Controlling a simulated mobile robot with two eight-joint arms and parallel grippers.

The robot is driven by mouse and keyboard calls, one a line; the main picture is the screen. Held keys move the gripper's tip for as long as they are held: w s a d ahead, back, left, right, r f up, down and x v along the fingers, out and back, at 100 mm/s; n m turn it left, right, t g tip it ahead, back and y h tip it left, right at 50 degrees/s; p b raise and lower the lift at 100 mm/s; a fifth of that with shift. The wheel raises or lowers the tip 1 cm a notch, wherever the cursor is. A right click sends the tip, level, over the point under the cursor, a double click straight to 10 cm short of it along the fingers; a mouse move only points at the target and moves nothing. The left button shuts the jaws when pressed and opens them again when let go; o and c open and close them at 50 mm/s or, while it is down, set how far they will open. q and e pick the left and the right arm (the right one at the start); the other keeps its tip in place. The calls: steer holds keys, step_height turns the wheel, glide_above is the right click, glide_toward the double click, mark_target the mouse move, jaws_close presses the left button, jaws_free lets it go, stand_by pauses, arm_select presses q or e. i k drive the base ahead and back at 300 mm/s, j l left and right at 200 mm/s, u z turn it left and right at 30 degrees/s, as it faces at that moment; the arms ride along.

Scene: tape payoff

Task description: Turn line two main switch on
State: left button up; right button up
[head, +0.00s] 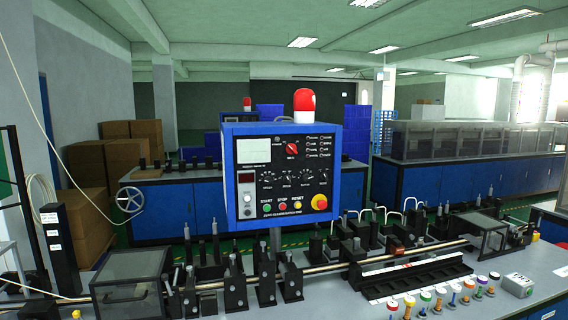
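A blue control box (333,178) with a dark front panel stands on a post in the middle of the head view. A red rotary switch (292,148) sits at the panel's upper middle; its exact setting is too small to read. Below are several small black knobs, and green, red and yellow buttons (298,207) along the bottom. A red emergency knob on a yellow base (319,202) is at the lower right. A red beacon (304,100) stands on top. I cannot read which line this box belongs to. Neither gripper shows.
A long bench with rods, black brackets (290,278) and a clear-lidded box (130,280) runs across the front. Several coloured knobs (438,300) stand at its front right. A second blue-fronted line with a handwheel (130,200) and another red beacon (247,104) is behind.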

mark_target(291, 148)
steer(key=i+l, duration=0.75)
steer(key=i+l+u, duration=0.2)
steer(key=u, duration=0.3)
steer(key=i+l+u, duration=0.25)
steer(key=u, duration=0.2)
